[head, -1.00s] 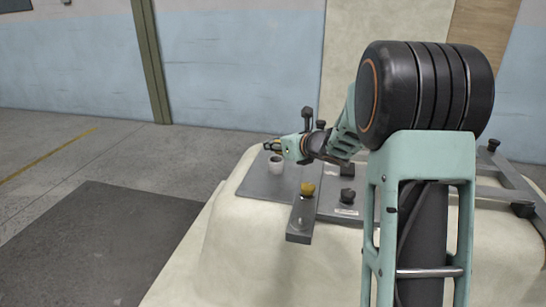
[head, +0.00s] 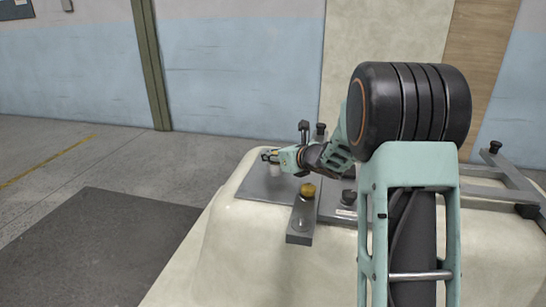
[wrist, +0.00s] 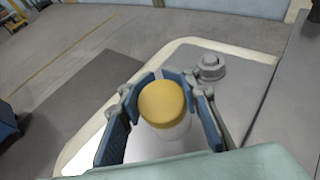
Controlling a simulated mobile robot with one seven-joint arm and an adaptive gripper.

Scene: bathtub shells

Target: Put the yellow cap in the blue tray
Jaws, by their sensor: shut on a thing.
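The yellow cap (wrist: 162,102) is between my gripper's two blue fingers (wrist: 158,92) in the wrist view, and they are shut on it. A pale, whitish round body (wrist: 168,133) shows just below the cap; I cannot tell whether the two are joined.
A yellow-brown knob (head: 308,190) stands on a grey bracket (head: 299,238) nearer me. A black knob (head: 348,197) is to its right. A grey round fitting (wrist: 210,66) stands beyond the right finger. The pale tub shell (head: 220,240) lies beneath; open floor is at left.

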